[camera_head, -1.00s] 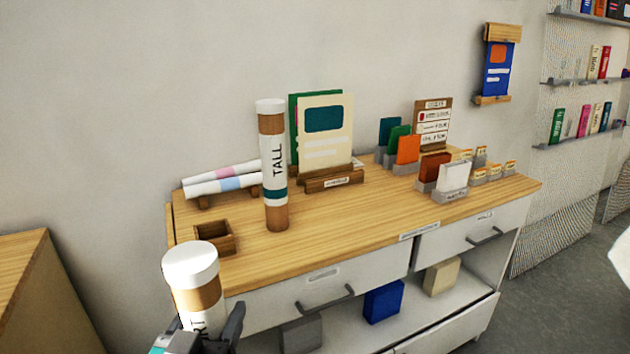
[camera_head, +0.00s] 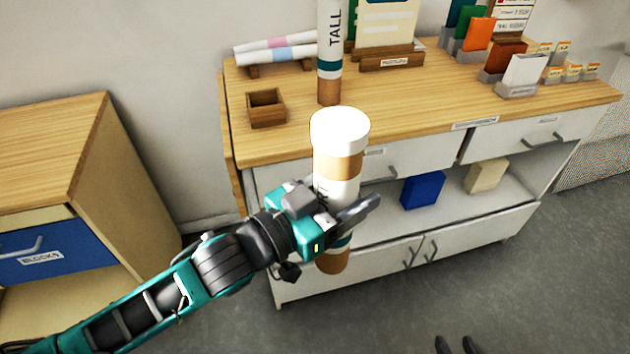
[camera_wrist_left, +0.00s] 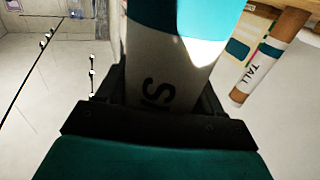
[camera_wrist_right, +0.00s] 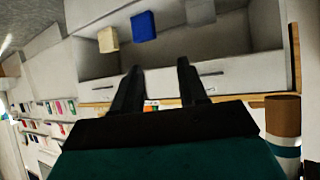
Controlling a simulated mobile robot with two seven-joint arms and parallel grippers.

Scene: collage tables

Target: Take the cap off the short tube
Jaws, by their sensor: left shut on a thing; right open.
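The short tube (camera_head: 336,165) is brown and white with a teal band. It stands roughly upright in the air in front of the cabinet. Its white cap (camera_head: 340,129) is on its top end. My left gripper (camera_head: 345,215) is shut around the tube's middle, below the cap; the tube also fills the middle of the left wrist view (camera_wrist_left: 168,75). My right gripper (camera_head: 458,346) shows only its fingertips at the bottom edge of the head view. In the right wrist view its fingers (camera_wrist_right: 158,85) are apart with nothing between them.
The tall tube (camera_head: 330,50) stands on the wooden cabinet top (camera_head: 410,105), behind the short tube. A small wooden holder (camera_head: 267,108) is empty to its left. Open floor lies at the lower right.

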